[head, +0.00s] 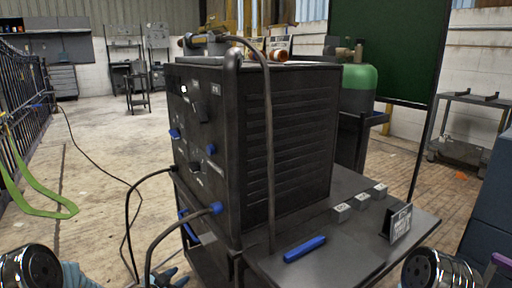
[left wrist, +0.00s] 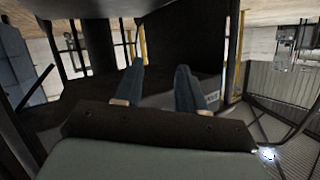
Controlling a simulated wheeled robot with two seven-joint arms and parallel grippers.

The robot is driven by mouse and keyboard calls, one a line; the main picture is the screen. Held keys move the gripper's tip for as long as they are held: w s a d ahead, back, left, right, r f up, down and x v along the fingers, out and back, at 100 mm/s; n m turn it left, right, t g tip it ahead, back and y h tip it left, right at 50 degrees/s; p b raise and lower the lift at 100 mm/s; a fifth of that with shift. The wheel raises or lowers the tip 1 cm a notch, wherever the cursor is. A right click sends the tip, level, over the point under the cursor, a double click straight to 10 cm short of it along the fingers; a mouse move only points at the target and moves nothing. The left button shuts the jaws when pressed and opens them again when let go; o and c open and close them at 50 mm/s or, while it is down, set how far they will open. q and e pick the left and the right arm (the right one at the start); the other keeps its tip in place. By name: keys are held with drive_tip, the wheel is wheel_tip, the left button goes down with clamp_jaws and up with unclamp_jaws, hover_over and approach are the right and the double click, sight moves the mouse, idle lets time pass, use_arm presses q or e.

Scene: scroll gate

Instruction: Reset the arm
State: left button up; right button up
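My left gripper (head: 167,279) is at the bottom edge of the head view, low in front of the dark welding machine (head: 285,140) and its cart. In the left wrist view my left gripper (left wrist: 158,85) shows two dark blue fingers standing apart with nothing between them. My left arm (head: 32,268) comes in at the bottom left corner. My right arm (head: 438,270) shows only as a dark shiny joint at the bottom right. My right gripper is not visible.
A side shelf (head: 340,247) holds a blue bar (head: 305,249), small grey blocks (head: 360,200) and a small sign (head: 398,222). Cables (head: 128,215) hang at the machine's front. A black fence (head: 25,100) and green strap (head: 40,203) are left. The left-centre floor is open.

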use_arm(q)
drive_tip(key=s+d+f+n+g+y, duration=0.1)
drive_tip(key=s+d+f+n+g, duration=0.15)
drive_tip(key=s+f, duration=0.3)
drive_tip(key=s+d+f+n+g, duration=0.2)
drive_tip(key=s+f+n, duration=0.15)
drive_tip(key=f, duration=0.35)
drive_tip(key=s+d+f+n+g, duration=0.2)
drive_tip(key=s+f+g, duration=0.1)
drive_tip(key=s, duration=0.5)
drive_tip(key=s+d+f+n+g, duration=0.1)
drive_tip(key=s+d+f+g, duration=0.15)
drive_tip(key=s, duration=0.65)
drive_tip(key=s+d+f+n+g, duration=0.2)
drive_tip(key=s+f+g, duration=0.1)
drive_tip(key=s, duration=0.5)
wheel_tip(320, 180, up, 14)
drive_tip(key=w+d+m+p, duration=0.1)
drive_tip(key=w+d+p, duration=0.1)
drive_tip(key=p, duration=1)
drive_tip(key=shift+w+d+t, duration=0.3)
drive_tip(key=shift+w+t, duration=0.05)
drive_tip(key=shift+t, duration=0.05)
use_arm(e)
wheel_tip(320, 180, up, 12)
drive_tip(key=shift+s+a+f, duration=0.2)
drive_tip(key=shift+a+f, duration=0.05)
drive_tip(key=shift+a, duration=0.05)
drive_tip(key=shift+c, duration=0.2)
